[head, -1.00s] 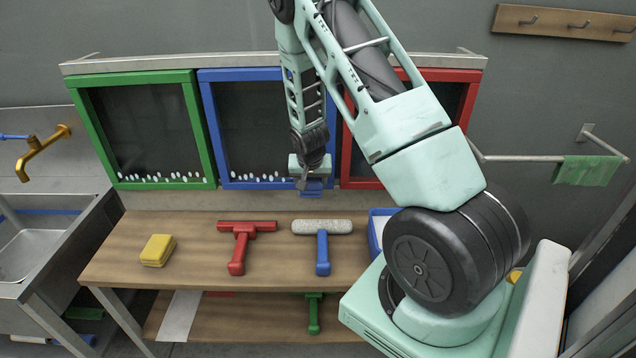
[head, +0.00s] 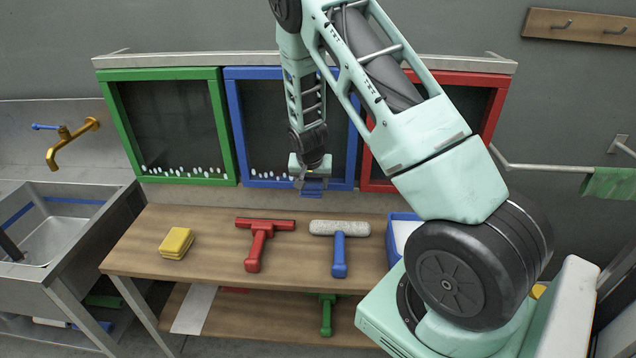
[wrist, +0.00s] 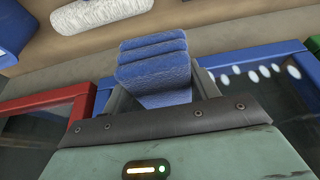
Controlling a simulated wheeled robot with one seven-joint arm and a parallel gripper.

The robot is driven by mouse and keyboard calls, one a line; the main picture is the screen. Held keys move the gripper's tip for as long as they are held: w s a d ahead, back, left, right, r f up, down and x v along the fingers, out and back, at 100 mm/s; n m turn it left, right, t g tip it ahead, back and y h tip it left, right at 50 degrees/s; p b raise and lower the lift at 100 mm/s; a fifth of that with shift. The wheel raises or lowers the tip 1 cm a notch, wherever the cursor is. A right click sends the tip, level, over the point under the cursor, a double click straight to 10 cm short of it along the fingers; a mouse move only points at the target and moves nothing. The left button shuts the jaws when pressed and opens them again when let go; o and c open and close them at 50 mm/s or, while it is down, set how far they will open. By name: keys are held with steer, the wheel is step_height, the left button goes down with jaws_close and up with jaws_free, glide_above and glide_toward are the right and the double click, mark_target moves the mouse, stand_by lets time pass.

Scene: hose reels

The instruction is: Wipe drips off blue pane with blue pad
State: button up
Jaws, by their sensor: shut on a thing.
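The blue pane (head: 268,120) is a dark panel in a blue frame, the middle of three on the wall. White drips (head: 268,176) line its lower edge, and several show in the wrist view (wrist: 254,73). My gripper (head: 312,180) is shut on the blue pad (head: 313,190), a ridged block that also fills the jaws in the wrist view (wrist: 153,68). The gripper hangs in front of the pane's lower right part, right of the visible drips. It hides part of the lower frame. I cannot tell whether the pad touches the pane.
A green-framed pane (head: 165,120) with drips is at left, a red-framed one (head: 470,110) at right behind my arm. Below, the wooden bench (head: 205,235) holds a yellow pad (head: 176,243), red squeegee (head: 258,240), blue-handled roller (head: 339,245) and blue bin (head: 395,235). A sink (head: 55,225) stands left.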

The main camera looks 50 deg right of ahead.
steer(key=w+a, duration=0.4)
steer(key=w, duration=0.1)
steer(key=w+a+b, duration=0.1)
steer(key=w+a, duration=0.7)
steer(key=w, duration=0.1)
steer(key=shift+w+r+b, duration=0.1)
steer(key=shift+w+b, duration=0.25)
steer(key=shift+b, duration=0.05)
stand_by(1.5)
steer(key=shift+s+a, duration=0.1)
steer(key=shift+a, duration=0.05)
steer(key=s+a, duration=0.4)
steer(key=a, duration=0.1)
steer(key=shift+s+a+p, duration=0.15)
steer(key=shift+s+p, duration=0.15)
steer(key=shift+p, duration=0.1)
